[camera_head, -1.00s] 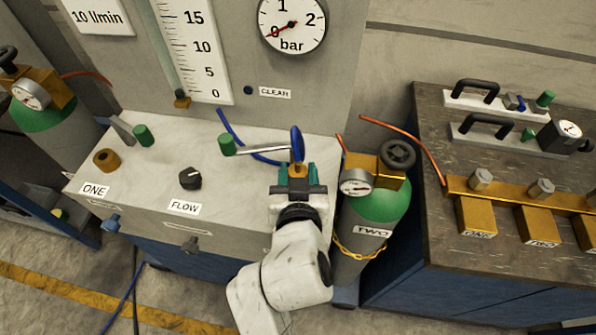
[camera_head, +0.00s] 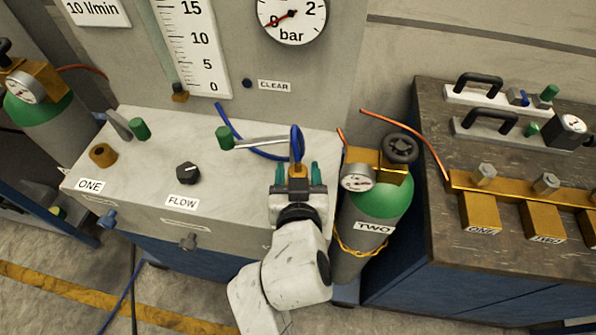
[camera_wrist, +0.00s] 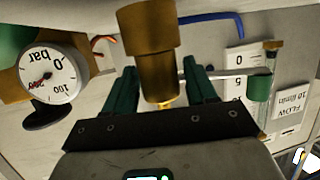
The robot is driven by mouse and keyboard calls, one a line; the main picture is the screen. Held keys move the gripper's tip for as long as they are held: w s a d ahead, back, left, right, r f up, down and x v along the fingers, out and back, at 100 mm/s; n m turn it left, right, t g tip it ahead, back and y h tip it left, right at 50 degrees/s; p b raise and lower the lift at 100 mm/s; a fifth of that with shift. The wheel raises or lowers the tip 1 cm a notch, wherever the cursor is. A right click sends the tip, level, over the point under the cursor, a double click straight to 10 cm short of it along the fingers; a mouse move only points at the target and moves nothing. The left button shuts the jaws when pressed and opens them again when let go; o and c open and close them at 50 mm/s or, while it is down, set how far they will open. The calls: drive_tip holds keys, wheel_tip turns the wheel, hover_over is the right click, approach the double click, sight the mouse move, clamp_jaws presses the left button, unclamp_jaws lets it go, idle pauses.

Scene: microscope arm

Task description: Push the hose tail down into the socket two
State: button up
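The blue hose (camera_head: 228,126) runs over the bench and loops up to a brass piece (camera_head: 297,171) between my fingers. My gripper (camera_head: 297,173) has its two green fingers apart, one on each side of that brass piece. In the wrist view, the brass body (camera_wrist: 157,75), wide at one end and narrower at the other, shows between the fingers. I take it for socket two; its label is not readable. A small yellow end shows at its narrow side. How deep the hose tail sits is hidden.
Brass socket one (camera_head: 103,155) stands at the bench's left, near the flow knob (camera_head: 188,172). A green-tipped lever (camera_head: 224,138) reaches towards my gripper. The gas cylinder TWO (camera_head: 378,205) stands close on the right. The side table (camera_head: 440,240) with brass blocks is farther right.

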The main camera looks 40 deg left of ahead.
drive_tip(key=o, duration=0.3)
drive_tip(key=v, duration=1)
drive_tip(key=shift+s+d, duration=0.2)
drive_tip(key=shift+s, duration=0.1)
drive_tip(key=shift+r, duration=0.1)
